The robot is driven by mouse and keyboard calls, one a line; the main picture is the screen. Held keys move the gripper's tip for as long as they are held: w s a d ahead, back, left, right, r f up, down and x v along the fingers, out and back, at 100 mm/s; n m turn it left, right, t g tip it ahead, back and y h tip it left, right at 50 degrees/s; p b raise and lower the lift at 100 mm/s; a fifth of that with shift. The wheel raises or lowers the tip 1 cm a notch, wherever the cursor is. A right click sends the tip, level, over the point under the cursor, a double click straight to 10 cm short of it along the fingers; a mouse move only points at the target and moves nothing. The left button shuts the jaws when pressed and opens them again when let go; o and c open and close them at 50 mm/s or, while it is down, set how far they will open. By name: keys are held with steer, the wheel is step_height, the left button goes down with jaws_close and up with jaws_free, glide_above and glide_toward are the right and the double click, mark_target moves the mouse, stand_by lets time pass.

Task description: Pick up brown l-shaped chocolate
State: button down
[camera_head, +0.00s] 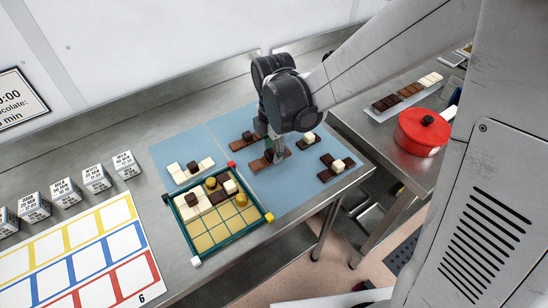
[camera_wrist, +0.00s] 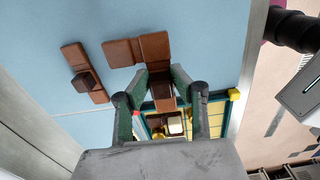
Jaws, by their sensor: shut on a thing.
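The brown l-shaped chocolate (camera_wrist: 122,52) shows in the wrist view as joined brown squares. One arm runs left and the other runs down between my fingers. My gripper (camera_wrist: 160,82) is shut on that lower arm, with one green-padded finger on each side. In the head view my gripper (camera_head: 279,158) points down over the blue mat, with part of the brown chocolate (camera_head: 260,165) showing beside the fingers. The fingers hide part of the piece. I cannot tell whether it touches the mat.
A brown bar with a dark raised block (camera_wrist: 86,78) lies close by. More brown pieces (camera_head: 337,168) lie to the right on the blue mat (camera_head: 295,185). A green-rimmed mould tray (camera_head: 237,237) stands front left. A red pot (camera_head: 423,128) stands on the right table.

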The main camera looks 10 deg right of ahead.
steer(key=s+a+r, duration=0.6)
steer(key=s+a, duration=0.1)
steer(key=s, duration=0.2)
step_height(320, 180, up, 8)
steer(key=p, duration=0.4)
steer(key=shift+f+p, duration=0.2)
steer(key=shift+p, duration=0.1)
